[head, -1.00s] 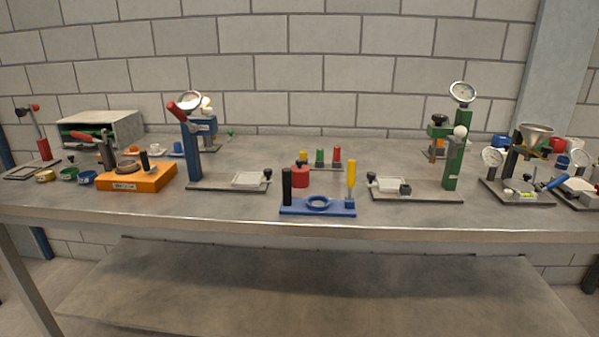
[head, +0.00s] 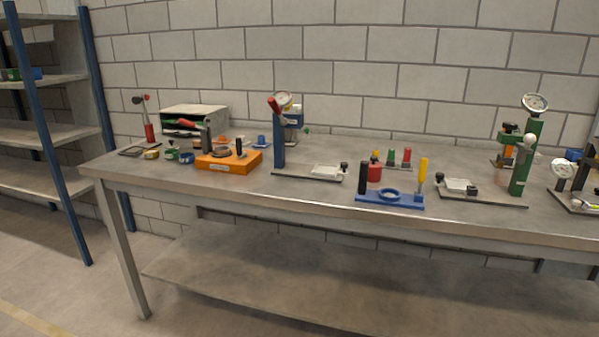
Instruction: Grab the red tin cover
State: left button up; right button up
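A small red cylinder with a dark top (head: 375,171) stands on the workbench, just behind a blue base plate. It is the piece that looks most like the red tin cover, but at this size I cannot tell whether it is a cover or a whole tin. A black post partly overlaps its left side. Neither of my grippers is in view.
The blue plate (head: 390,201) has a ring and a yellow-handled tool (head: 422,170). Green and red pegs (head: 407,156) stand behind. A blue gauge press (head: 279,140), orange block (head: 229,161) and green press (head: 525,158) share the bench (head: 300,190). A blue-post shelf (head: 48,135) stands left.

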aim_at(376, 167)
jog(key=u, duration=1.25)
jog(key=i, duration=1.7)
jog(key=z, duration=0.3)
